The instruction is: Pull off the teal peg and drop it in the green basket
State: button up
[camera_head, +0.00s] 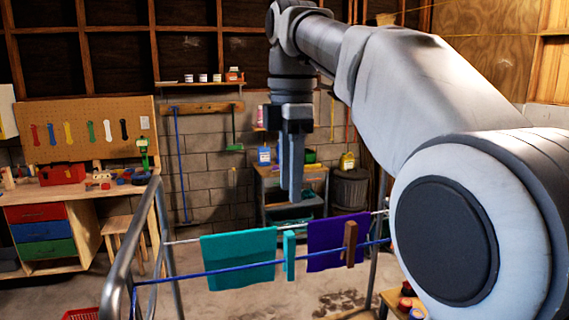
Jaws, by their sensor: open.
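The teal peg (289,255) stands upright on the blue line of the drying rack, between a teal cloth and a purple cloth. My gripper (291,196) points straight down, above the teal peg in the picture and apart from it. Its fingers overlap from this side, with nothing seen between them; it is open. I cannot make out a green basket in this view.
The teal cloth (238,260) and purple cloth (324,242) hang on the rack, with a brown peg (350,243) at the purple one. The metal rack frame (128,262) rises at left. A red basket (80,314) shows at bottom left. A workbench (88,190) stands behind.

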aim_at(290, 233)
jog(key=shift+f, duration=0.45)
jog(key=shift+w+f+b, duration=0.15)
jog(key=shift+f+b, duration=2.75)
jog(key=shift+f, duration=2.05)
grip_shut()
jog(key=shift+r, duration=0.1)
jog(key=shift+r+p, duration=2.9)
